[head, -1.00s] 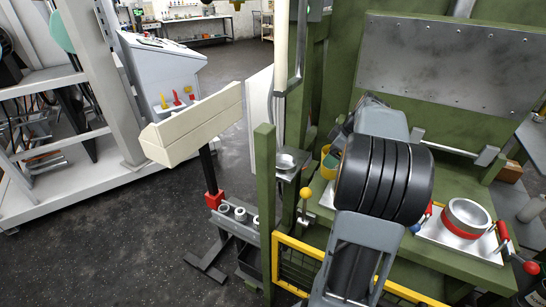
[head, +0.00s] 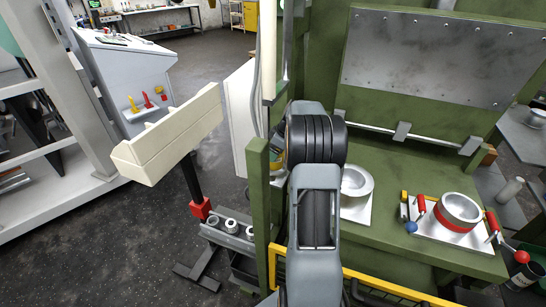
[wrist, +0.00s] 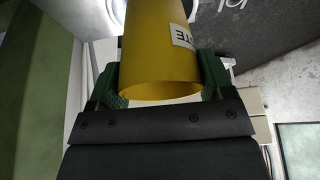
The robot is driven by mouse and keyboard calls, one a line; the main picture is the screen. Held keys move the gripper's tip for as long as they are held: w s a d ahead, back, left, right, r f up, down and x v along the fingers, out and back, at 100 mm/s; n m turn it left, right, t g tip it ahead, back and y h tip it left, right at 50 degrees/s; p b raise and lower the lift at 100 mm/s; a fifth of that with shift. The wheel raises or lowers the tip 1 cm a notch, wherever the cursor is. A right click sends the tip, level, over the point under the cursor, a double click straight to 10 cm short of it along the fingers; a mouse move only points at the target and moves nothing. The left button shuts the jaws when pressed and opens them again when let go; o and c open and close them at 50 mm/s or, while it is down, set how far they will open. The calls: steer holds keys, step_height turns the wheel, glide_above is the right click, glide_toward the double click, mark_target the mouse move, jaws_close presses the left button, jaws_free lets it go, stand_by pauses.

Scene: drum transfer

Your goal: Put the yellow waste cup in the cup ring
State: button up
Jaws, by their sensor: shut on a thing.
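The yellow waste cup (wrist: 155,45) fills the upper middle of the wrist view, with part of a white label showing on its side. My gripper (wrist: 164,80) is shut on it, a green pad on each side. In the head view my arm hides most of the gripper and cup; only a small yellowish patch shows beside the green post. A pale round rim (wrist: 97,12) shows behind the cup's left side in the wrist view; I cannot tell if it is the cup ring. The cup looks clear of any support.
A green post (head: 257,205) stands just left of my arm, with a yellow-framed guard (head: 385,288) below. On the green bench, a metal ring fixture (head: 356,182) sits beside my arm and a red-banded ring fixture (head: 460,212) farther right. A cream box (head: 168,135) stands left.

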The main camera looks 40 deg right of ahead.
steer(key=shift+w+a+f, duration=0.15)
steer(key=shift+w+f, duration=0.25)
steer(key=shift+f, duration=0.05)
steer(key=shift+w+f, duration=0.15)
steer(key=shift+f, duration=1.55)
steer(key=shift+f, duration=0.2)
steer(key=o, duration=1)
steer(key=shift+r, duration=0.15)
steer(key=shift+r+p, duration=0.2)
steer(key=shift+p, duration=0.1)
steer(key=b+v, duration=0.1)
steer(key=v, duration=1)
steer(key=shift+s+r, duration=0.25)
steer(key=shift+r, duration=0.05)
